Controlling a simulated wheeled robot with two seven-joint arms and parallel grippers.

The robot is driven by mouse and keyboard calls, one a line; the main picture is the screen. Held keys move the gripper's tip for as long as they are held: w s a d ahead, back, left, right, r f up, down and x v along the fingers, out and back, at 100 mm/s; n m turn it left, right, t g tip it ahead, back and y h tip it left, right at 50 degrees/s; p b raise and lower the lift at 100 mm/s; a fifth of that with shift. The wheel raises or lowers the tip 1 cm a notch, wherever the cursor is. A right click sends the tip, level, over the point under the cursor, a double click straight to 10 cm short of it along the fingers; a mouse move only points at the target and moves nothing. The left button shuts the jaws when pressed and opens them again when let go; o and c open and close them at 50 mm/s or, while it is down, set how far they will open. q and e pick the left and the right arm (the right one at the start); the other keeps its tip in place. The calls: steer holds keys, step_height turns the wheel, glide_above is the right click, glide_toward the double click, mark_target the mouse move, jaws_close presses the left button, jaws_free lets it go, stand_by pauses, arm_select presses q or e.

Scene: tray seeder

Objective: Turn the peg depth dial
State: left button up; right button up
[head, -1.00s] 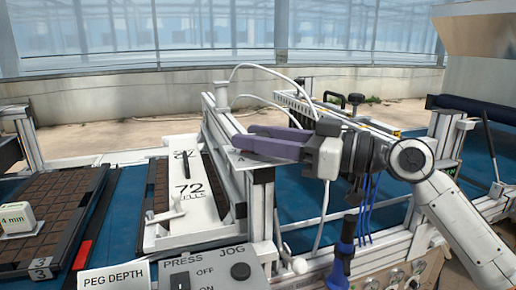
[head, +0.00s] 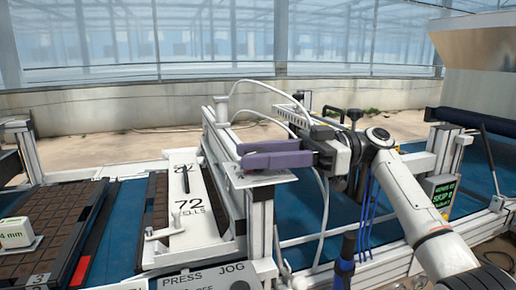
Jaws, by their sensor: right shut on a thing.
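My right gripper (head: 246,156), with purple fingers, is level at the top of the machine's near post. Its fingers are closed together just over a small pale plate (head: 252,181) with dark markings. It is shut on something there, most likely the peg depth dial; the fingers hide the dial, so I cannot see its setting. My left gripper is not in view.
A white bar marked 72 cells (head: 192,214) lies left of the post. Seed trays (head: 40,222) and a white 4 mm block (head: 16,234) are at left. A press/jog panel (head: 207,278) is at the bottom. A small green-lit display (head: 441,196) stands at right.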

steer(key=shift+f, duration=0.1)
steer(key=shift+a+n+g+p, duration=0.1)
steer(key=shift+n+g+p, duration=0.35)
steer(key=shift+g, duration=0.25)
steer(key=shift+f, duration=0.15)
steer(key=shift+s+f+n+g+h, duration=0.1)
steer(key=shift+n+g+h, duration=0.15)
steer(key=shift+g+h, duration=0.05)
steer(key=o, duration=1.1)
steer(key=shift+c, duration=0.2)
steer(key=shift+r, duration=0.2)
